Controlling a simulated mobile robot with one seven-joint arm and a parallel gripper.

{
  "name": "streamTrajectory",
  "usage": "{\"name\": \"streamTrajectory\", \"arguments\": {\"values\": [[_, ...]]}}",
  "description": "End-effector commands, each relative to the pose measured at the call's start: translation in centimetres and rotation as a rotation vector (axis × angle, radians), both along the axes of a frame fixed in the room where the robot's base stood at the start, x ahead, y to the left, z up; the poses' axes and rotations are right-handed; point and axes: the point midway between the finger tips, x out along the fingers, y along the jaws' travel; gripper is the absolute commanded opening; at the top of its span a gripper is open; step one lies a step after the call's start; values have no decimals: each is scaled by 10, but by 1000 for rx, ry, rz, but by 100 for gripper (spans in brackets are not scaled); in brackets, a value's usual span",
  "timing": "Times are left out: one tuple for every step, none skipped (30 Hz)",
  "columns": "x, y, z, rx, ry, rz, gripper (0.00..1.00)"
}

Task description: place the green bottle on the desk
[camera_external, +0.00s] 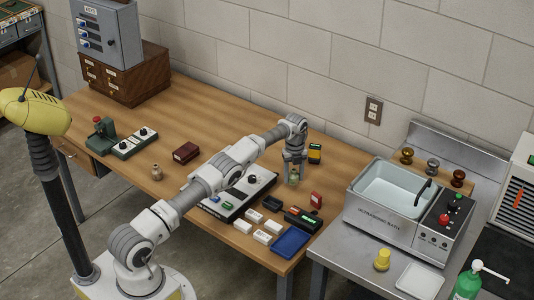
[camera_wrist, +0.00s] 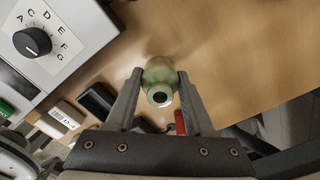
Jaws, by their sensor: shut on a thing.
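My gripper (camera_wrist: 160,84) is shut on a small green bottle (camera_wrist: 158,73) with a rounded body and a dark round opening facing the wrist camera. In the external view my gripper (camera_external: 294,167) points down over the right part of the wooden desk (camera_external: 225,115), and the green bottle (camera_external: 293,179) shows small and partly hidden between its fingers. The bottle is at or just above the desk top; I cannot tell whether it touches.
A white dial panel (camera_external: 238,195) lies left of my gripper. A black-and-yellow device (camera_external: 315,153) and a red item (camera_external: 316,200) stand close by. Small boxes and a blue tray (camera_external: 290,241) lie in front. An ultrasonic bath (camera_external: 385,225) is to the right. Bare desk lies behind.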

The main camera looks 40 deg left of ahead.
Motion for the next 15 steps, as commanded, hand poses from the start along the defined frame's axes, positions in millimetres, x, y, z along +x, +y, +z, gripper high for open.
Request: {"name": "streamTrajectory", "arguments": {"values": [[0,0,-11,1,2,0,0],[0,0,-15,2,1,-1,0],[0,0,-21,2,1,-1,0],[0,0,-24,2,1,-1,0],[0,0,-26,1,0,-1,0],[0,0,-27,1,-1,-1,0],[0,0,-27,0,-1,-1,0],[0,0,-26,0,-1,-1,0],[0,0,-26,0,-1,-1,0],[0,0,-26,0,-1,-1,0],[0,0,-26,0,-1,-1,0],[0,0,-26,0,-1,-1,0],[0,0,-27,0,-1,-1,0],[0,0,-28,0,-1,-1,0],[0,0,-29,0,-1,0,0]]}}
